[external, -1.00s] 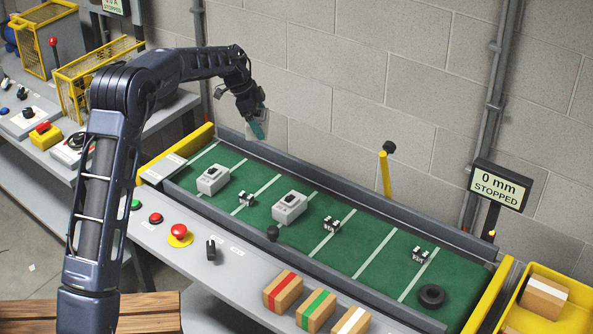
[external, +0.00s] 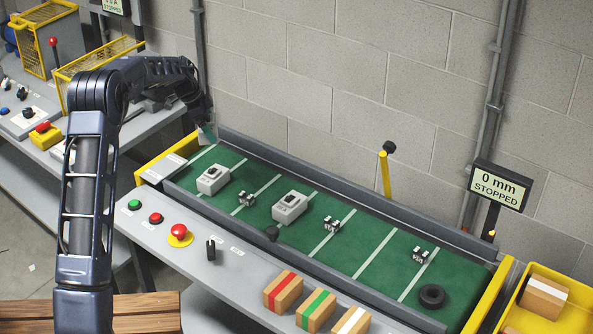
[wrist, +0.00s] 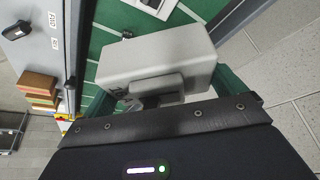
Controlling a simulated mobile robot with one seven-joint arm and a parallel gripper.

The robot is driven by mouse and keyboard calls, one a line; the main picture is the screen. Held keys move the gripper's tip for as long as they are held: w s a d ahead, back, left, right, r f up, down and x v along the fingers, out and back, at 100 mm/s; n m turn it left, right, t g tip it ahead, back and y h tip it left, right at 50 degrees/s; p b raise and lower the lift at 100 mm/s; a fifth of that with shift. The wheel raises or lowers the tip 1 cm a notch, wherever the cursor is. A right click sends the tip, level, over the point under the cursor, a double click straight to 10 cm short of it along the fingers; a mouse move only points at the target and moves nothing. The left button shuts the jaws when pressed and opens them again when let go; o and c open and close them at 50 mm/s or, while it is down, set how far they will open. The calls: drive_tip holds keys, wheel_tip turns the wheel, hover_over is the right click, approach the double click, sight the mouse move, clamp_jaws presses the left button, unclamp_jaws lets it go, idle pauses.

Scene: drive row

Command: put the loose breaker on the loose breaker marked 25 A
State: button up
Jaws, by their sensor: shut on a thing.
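My gripper (external: 207,133) is over the far left end of the green conveyor belt (external: 375,225). In the wrist view it is shut on a pale grey breaker (wrist: 158,55), held between its teal fingers. The held breaker is almost wholly hidden in the external view. Two other grey breakers with dark switches stand on the belt: a left one (external: 213,180) and a middle one (external: 289,207). I cannot read any rating on them, so I cannot tell which is marked 25 A. Part of a pale thing with a black spot (wrist: 152,8) shows beyond the held breaker.
Several small black-and-white parts (external: 332,223) and a black ring (external: 432,295) are on the belt. A raised rail runs along its back. Striped boxes (external: 283,291) and buttons line the front shelf. A sign (external: 499,188) reads 0 mm STOPPED. A yellow bin (external: 560,310) stands right.

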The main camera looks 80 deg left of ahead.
wheel_tip(320, 180, down, 12)
drive_tip(key=shift+f, duration=0.15)
idle(0.4)
drive_tip(key=shift+f, duration=0.1)
drive_tip(key=o, duration=0.8)
drive_tip(key=shift+f, duration=0.1)
drive_tip(key=shift+c, duration=0.2)
drive_tip(key=shift+o, duration=0.3)
drive_tip(key=shift+r, duration=0.2)
drive_tip(key=v, duration=1.2)
